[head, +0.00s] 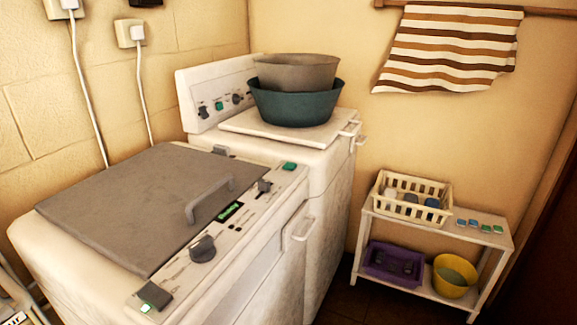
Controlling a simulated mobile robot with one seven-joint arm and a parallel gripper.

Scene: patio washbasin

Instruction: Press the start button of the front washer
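The front washer (75,265) is the nearer white top-loader with a flat grey lid (130,205), which is down and has a grey bar handle (210,198). Its control strip runs along the right-hand edge. It bears a grey knob (203,248), a display lit green (230,211), a smaller dark knob (264,186) and a green button (289,166) at the far end. At the near end is a dark grey block (154,295) with a small lit green patch (145,308). Which control is the start button I cannot read. My gripper is not in view.
Behind stands a second white washer (325,190) with two stacked basins (296,95) on its lid. A low white rack (400,222) at the right holds a cream basket (412,197), purple crate (393,262) and yellow bucket (455,276). A striped towel (450,48) hangs above.

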